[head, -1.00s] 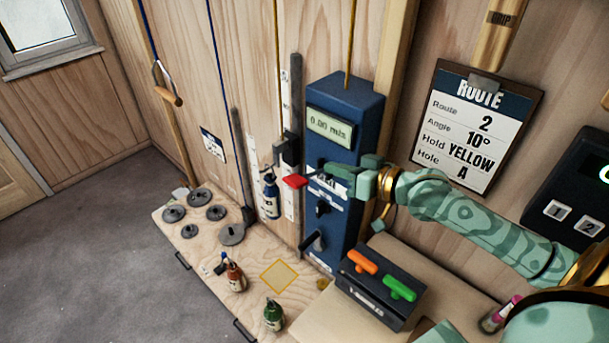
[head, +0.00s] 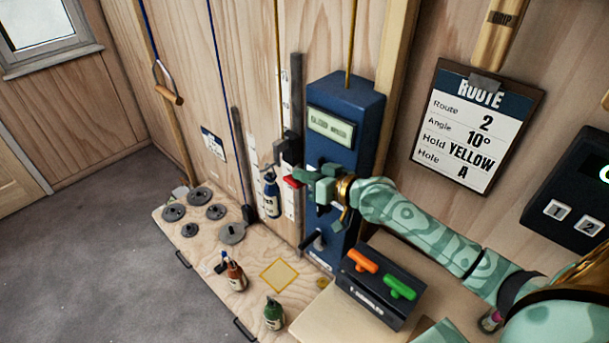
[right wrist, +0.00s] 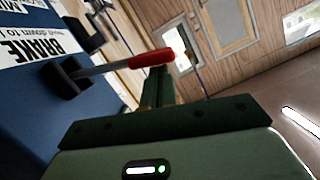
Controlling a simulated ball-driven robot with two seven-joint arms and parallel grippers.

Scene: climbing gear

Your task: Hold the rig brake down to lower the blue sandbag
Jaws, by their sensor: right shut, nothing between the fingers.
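The rig brake lever has a red grip (head: 291,181) and sticks out from the blue rig box (head: 338,120). The grip also shows in the right wrist view (right wrist: 152,58), on a grey rod beside a "BRAKE" label. My right gripper (head: 308,177) is shut and empty, with its fingertips right at the red grip. In the right wrist view the fingertips (right wrist: 161,78) overlap the grip's end; I cannot tell whether they touch. The blue sandbag (head: 271,195) hangs upright left of the lever, above the wooden base. My left gripper is out of view.
A yellow square outline (head: 279,276) marks the wooden base (head: 205,258). A dark box (head: 375,294) with orange and green handles is below my right arm.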

